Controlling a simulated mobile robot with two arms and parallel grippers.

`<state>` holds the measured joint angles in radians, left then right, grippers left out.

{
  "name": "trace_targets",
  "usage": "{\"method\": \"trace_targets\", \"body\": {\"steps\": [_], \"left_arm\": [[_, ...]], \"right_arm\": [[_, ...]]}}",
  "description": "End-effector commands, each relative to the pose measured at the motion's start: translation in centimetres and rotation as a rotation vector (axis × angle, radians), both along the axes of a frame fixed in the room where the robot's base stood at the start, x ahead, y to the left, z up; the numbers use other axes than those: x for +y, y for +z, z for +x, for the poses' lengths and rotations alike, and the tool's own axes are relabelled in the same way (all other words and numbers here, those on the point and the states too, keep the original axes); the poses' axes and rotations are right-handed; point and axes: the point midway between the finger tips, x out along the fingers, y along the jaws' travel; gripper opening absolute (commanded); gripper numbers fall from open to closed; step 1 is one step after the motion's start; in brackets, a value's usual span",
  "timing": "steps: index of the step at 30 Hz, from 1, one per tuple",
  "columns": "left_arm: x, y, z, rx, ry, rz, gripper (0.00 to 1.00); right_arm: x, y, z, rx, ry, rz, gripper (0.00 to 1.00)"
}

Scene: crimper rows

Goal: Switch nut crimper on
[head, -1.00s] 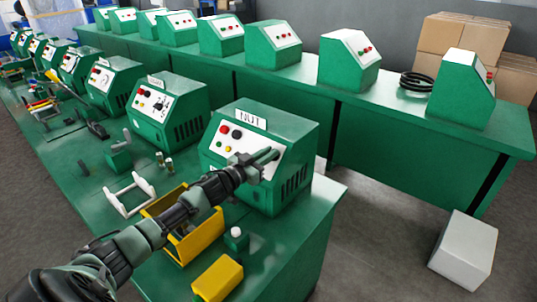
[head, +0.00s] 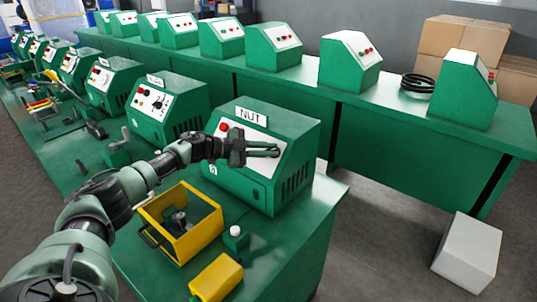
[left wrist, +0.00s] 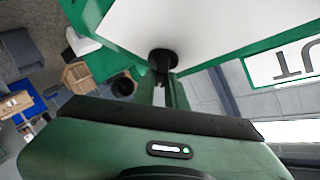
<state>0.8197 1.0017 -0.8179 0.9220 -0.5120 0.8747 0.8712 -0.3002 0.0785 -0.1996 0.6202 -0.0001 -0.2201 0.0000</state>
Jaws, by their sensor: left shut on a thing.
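The nut crimper (head: 292,134) is a green box with a sloped white panel and a "NUT" label (head: 245,112). The panel also shows in the left wrist view (left wrist: 190,22). A red button (head: 223,127) shows at the panel's upper left; my gripper hides much of the rest. My left gripper (head: 277,149) is at the panel, its fingers pointing right in the head view. In the left wrist view its fingers (left wrist: 165,92) are shut on a black knob (left wrist: 162,57) on the panel. My right gripper is not in view.
A yellow open box (head: 205,238) and a smaller yellow box (head: 217,277) stand on the green bench in front of the crimper. A green block with a white button (head: 235,236) is nearby. Similar machines stand to the left (head: 165,107) and along the back bench (head: 350,62).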

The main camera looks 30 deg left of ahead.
Motion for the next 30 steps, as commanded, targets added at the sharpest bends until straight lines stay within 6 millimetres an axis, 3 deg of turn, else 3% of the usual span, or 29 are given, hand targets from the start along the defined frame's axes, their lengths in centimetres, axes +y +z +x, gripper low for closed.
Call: {"method": "trace_targets", "body": {"steps": [15, 30], "left_arm": [[0.0, 0.0, 0.2, -0.029, -0.293, 0.318, 0.0], [-0.1, 0.1, 0.1, -0.035, -0.41, 0.441, 0.0]], "right_arm": [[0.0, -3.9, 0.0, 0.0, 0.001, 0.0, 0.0], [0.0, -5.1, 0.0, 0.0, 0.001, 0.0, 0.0]]}}
